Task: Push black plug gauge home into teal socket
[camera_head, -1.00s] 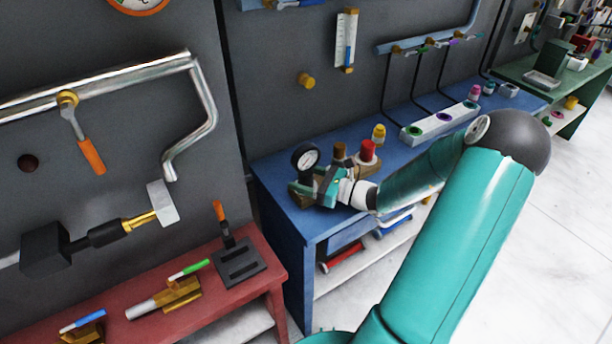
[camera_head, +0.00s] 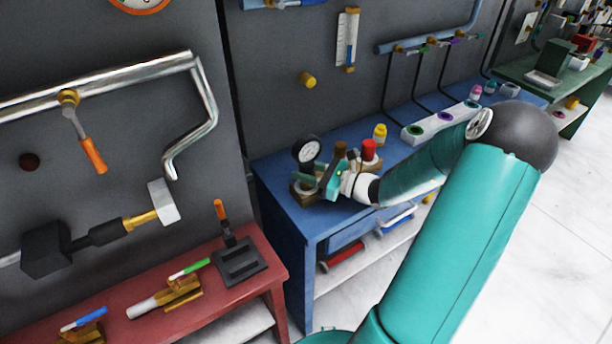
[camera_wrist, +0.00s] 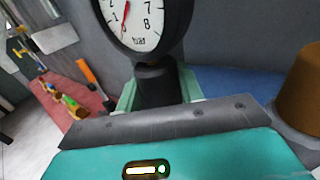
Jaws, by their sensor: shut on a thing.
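The black plug gauge (camera_head: 306,151) has a round white dial and stands about upright near the left end of the blue bench. Its dial (camera_wrist: 140,20) and black stem (camera_wrist: 158,85) fill the upper middle of the wrist view. My gripper (camera_head: 323,180) is teal and shut on the gauge below the dial. A brown block (camera_head: 303,188) shows beneath the gauge and gripper. The gauge's lower end is hidden by the gripper. I cannot tell the teal socket apart from my own teal gripper parts, nor how deep the gauge sits.
On the blue bench (camera_head: 277,182), a brown-topped piece (camera_head: 340,150), a red-capped piece (camera_head: 369,150) and a yellow bottle (camera_head: 380,132) stand close by. A white rack (camera_head: 440,124) lies farther right. The red bench (camera_head: 150,276) is at lower left. The grey wall is behind.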

